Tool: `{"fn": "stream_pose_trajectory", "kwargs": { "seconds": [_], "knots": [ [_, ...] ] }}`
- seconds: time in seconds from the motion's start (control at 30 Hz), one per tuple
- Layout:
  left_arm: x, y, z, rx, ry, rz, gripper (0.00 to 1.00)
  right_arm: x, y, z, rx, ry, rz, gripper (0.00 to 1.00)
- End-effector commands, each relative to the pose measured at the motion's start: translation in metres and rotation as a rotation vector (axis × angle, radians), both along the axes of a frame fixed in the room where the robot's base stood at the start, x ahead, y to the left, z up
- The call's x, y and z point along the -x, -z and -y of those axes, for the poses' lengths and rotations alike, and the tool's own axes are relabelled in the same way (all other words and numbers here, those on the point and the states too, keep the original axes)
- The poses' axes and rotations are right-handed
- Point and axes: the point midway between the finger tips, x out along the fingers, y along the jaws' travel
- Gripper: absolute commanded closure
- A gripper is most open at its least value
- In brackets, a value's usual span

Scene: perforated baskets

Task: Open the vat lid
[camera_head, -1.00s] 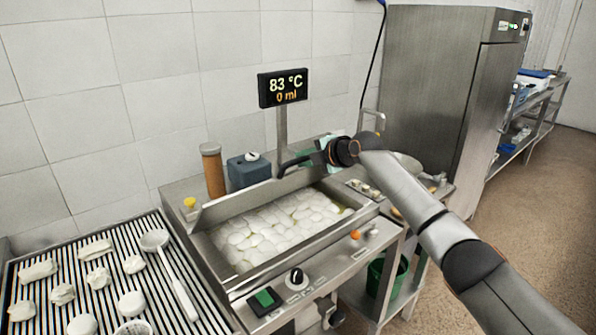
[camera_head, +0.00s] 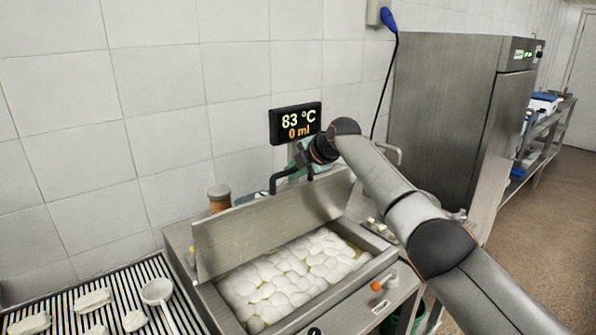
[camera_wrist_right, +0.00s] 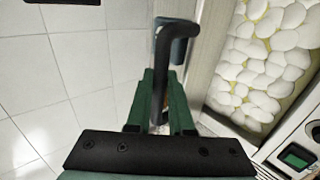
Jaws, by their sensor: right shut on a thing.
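The steel vat (camera_head: 375,268) is filled with white rounded pieces in liquid. Its steel lid (camera_head: 270,232) stands raised along the vat's back side, roughly upright. The lid's black bent handle (camera_head: 283,178) is at its top edge. My right gripper (camera_head: 300,168) is at this handle. In the right wrist view the green fingers of my right gripper (camera_wrist_right: 162,98) are closed around the black handle (camera_wrist_right: 172,40), and the white pieces (camera_wrist_right: 262,65) show to the right. My left gripper is not in view.
A display (camera_head: 296,124) reading 83 °C and 0 ml stands behind the lid. A brown cylinder (camera_head: 219,198) is behind the vat's left end. A striped rack (camera_head: 130,285) with white pieces and a ladle (camera_head: 157,291) is at left. A tall steel cabinet (camera_head: 445,120) stands at right.

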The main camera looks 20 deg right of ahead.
Motion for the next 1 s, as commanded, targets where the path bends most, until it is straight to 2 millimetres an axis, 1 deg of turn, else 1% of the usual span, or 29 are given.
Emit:
{"fn": "stream_pose_trajectory", "kwargs": {
  "seconds": [0.1, 0.67, 0.7, 0.93, 0.97, 1.0],
  "knots": [
    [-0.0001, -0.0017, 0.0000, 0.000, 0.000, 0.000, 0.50, -0.0005, -0.0022, -0.0035, 0.008, -0.002, -0.014, 1.00],
    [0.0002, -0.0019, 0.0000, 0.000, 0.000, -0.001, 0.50, -0.0003, -0.0001, -0.0046, 0.014, -0.001, -0.031, 1.00],
    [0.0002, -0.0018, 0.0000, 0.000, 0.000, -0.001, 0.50, -0.0002, -0.0001, -0.0046, 0.014, -0.001, -0.032, 0.79],
    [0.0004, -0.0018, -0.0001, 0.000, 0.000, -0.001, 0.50, -0.0002, -0.0003, -0.0043, 0.012, -0.001, -0.032, 0.53],
    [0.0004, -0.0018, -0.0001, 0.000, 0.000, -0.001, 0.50, -0.0002, -0.0003, -0.0043, 0.012, -0.001, -0.032, 0.50],
    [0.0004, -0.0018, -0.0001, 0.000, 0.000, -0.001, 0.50, -0.0002, -0.0004, -0.0042, 0.012, -0.001, -0.032, 0.50]
  ]
}}
